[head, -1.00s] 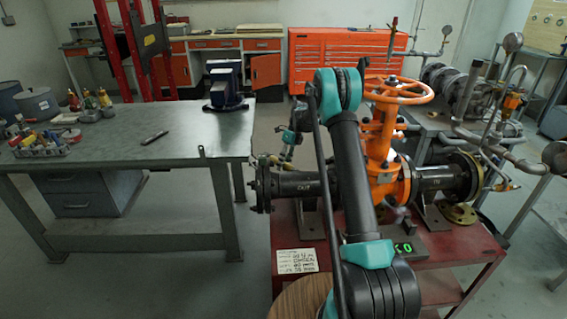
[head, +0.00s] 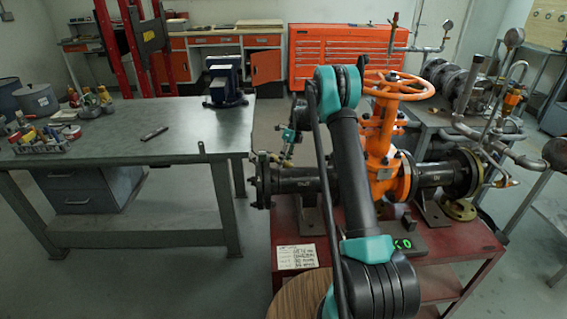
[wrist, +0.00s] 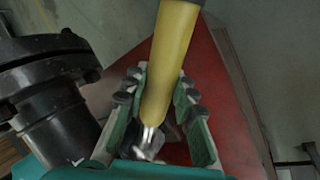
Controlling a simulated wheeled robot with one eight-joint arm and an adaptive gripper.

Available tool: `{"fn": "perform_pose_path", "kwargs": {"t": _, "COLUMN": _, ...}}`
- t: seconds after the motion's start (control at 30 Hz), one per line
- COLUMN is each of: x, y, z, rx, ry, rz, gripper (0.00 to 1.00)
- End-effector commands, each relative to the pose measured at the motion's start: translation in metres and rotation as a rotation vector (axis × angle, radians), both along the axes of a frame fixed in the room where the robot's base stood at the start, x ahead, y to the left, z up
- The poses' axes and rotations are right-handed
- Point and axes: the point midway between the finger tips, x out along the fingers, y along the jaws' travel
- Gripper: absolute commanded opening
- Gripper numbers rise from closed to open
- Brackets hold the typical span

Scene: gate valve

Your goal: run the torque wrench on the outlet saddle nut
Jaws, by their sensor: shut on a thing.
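My gripper (wrist: 160,88) is shut on a yellow handle in the wrist view, apparently that of the torque wrench (wrist: 172,50). The handle runs between both finger pads, with a bright metal part below it. Its upper end leaves the picture. In the head view my gripper (head: 288,138) is small and hangs above the outlet flange, left of the orange valve (head: 382,150). The black outlet pipe (head: 300,182) rests on a saddle (head: 311,217) on the red stand. A black flange (wrist: 48,85) fills the left of the wrist view. I cannot make out the saddle nut.
A grey workbench (head: 130,165) stands left, holding a vise (head: 224,85) and a dark tool (head: 154,133). Floor shows between the bench and cart.

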Motion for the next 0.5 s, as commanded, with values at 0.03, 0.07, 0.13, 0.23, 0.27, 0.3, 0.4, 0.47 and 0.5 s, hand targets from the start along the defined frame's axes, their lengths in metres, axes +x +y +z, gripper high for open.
{"fn": "perform_pose_path", "kwargs": {"t": 0.03, "x": 0.000, "y": 0.000, "z": -0.001, "rx": 0.001, "ry": 0.001, "rz": 0.000, "gripper": 0.00}}
{"fn": "perform_pose_path", "kwargs": {"t": 0.07, "x": 0.000, "y": 0.000, "z": -0.002, "rx": 0.001, "ry": 0.001, "rz": 0.000, "gripper": 0.00}}
{"fn": "perform_pose_path", "kwargs": {"t": 0.13, "x": 0.000, "y": 0.000, "z": -0.004, "rx": 0.001, "ry": 0.001, "rz": 0.000, "gripper": 0.00}}
{"fn": "perform_pose_path", "kwargs": {"t": 0.23, "x": 0.000, "y": 0.000, "z": -0.008, "rx": 0.001, "ry": 0.001, "rz": 0.000, "gripper": 0.00}}
{"fn": "perform_pose_path", "kwargs": {"t": 0.27, "x": 0.000, "y": 0.000, "z": -0.009, "rx": 0.001, "ry": 0.001, "rz": 0.000, "gripper": 0.00}}
{"fn": "perform_pose_path", "kwargs": {"t": 0.3, "x": 0.000, "y": 0.000, "z": -0.010, "rx": 0.001, "ry": 0.001, "rz": 0.000, "gripper": 0.00}}
{"fn": "perform_pose_path", "kwargs": {"t": 0.4, "x": 0.000, "y": 0.000, "z": -0.013, "rx": 0.001, "ry": 0.001, "rz": 0.000, "gripper": 0.00}}
{"fn": "perform_pose_path", "kwargs": {"t": 0.47, "x": 0.000, "y": 0.000, "z": -0.015, "rx": 0.001, "ry": 0.001, "rz": 0.000, "gripper": 0.00}}
{"fn": "perform_pose_path", "kwargs": {"t": 0.5, "x": 0.000, "y": 0.000, "z": -0.016, "rx": 0.001, "ry": 0.001, "rz": 0.000, "gripper": 0.00}}
